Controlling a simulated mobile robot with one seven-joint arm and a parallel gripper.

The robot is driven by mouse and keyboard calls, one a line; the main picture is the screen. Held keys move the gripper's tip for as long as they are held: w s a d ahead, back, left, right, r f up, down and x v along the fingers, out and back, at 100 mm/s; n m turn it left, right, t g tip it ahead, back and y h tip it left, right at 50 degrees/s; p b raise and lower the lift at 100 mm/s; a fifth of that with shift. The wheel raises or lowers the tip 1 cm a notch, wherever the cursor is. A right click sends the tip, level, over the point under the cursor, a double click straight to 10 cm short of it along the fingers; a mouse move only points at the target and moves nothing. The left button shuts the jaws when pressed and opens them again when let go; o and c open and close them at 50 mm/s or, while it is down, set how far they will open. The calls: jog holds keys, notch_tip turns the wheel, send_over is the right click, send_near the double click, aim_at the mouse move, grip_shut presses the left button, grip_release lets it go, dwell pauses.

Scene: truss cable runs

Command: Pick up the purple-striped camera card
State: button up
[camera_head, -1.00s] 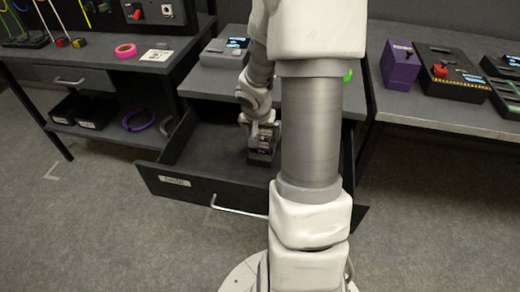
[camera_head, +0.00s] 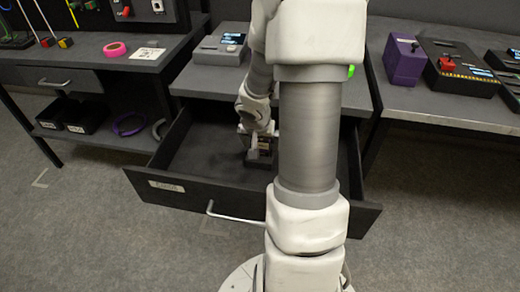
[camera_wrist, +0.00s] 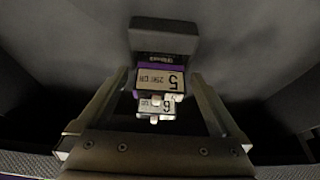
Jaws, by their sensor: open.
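A card with a purple stripe and a white label reading 5 and 256 GB (camera_wrist: 160,80) shows in the wrist view, against a dark grey block (camera_wrist: 165,38). A second white label with a 6 (camera_wrist: 154,104) shows just below it. My gripper (camera_wrist: 160,78) is open, with one finger on each side of the card and visible gaps between. I cannot tell how deep the fingers reach around it. In the head view my gripper (camera_head: 256,132) points down into the open drawer (camera_head: 195,188), over a small dark holder (camera_head: 262,158), partly hidden by my arm.
The drawer walls surround my gripper; the drawer floor left of it is bare. A grey device (camera_head: 220,48) stands on the top above. A purple box (camera_head: 405,60) and a black control box (camera_head: 455,68) stand on the right table. A pink ring (camera_head: 115,49) lies on the left table.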

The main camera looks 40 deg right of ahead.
jog(key=c, duration=1.4)
jog(key=shift+r, duration=0.15)
